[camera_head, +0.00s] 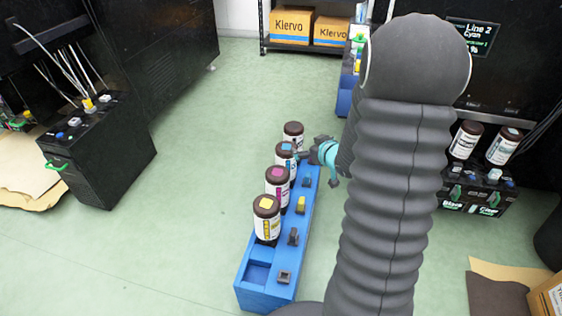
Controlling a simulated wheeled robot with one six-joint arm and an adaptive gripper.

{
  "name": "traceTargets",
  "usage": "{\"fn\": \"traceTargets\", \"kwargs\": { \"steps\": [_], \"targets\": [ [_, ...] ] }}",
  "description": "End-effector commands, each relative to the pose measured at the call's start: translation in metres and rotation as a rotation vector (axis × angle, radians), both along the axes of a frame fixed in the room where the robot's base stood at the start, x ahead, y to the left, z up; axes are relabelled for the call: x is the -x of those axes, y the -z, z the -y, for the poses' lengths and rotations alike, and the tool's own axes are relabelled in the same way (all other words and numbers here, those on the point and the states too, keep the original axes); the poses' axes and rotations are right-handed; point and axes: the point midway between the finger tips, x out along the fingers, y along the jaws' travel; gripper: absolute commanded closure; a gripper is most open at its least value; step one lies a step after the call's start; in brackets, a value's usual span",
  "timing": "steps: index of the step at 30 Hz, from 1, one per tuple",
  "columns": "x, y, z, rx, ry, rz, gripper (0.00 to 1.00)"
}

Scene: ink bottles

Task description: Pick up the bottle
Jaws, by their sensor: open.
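Several dark-capped ink bottles with white labels stand upright in a row on a long blue rack. The nearest has a yellow top (266,219), then one with a magenta top (278,187), then one with a blue top (285,158). The farthest bottle (293,132) has a dark top. My gripper (304,155) is open at the right side of the blue-topped bottle. Whether its fingers touch the bottle is too small to tell. My grey arm hides the area right of the rack.
The blue rack (262,297) has an empty square slot at its near end and small connectors along its right side. A black cabinet (115,165) stands left. Two bottles (484,144) stand on a black unit at right. Green floor around the rack is clear.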

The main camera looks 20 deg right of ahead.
Motion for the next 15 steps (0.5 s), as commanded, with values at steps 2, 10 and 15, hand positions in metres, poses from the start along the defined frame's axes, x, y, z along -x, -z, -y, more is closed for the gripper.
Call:
{"fn": "traceTargets", "kwargs": {
  "steps": [2, 10, 15],
  "targets": [
    [-0.001, 0.022, 0.003, -0.043, -0.027, 0.021, 0.00],
    [-0.003, 0.047, 0.002, -0.120, -0.085, 0.074, 0.00],
    [-0.022, 0.057, -0.003, -0.125, -0.091, 0.077, 0.00]
  ]
}}
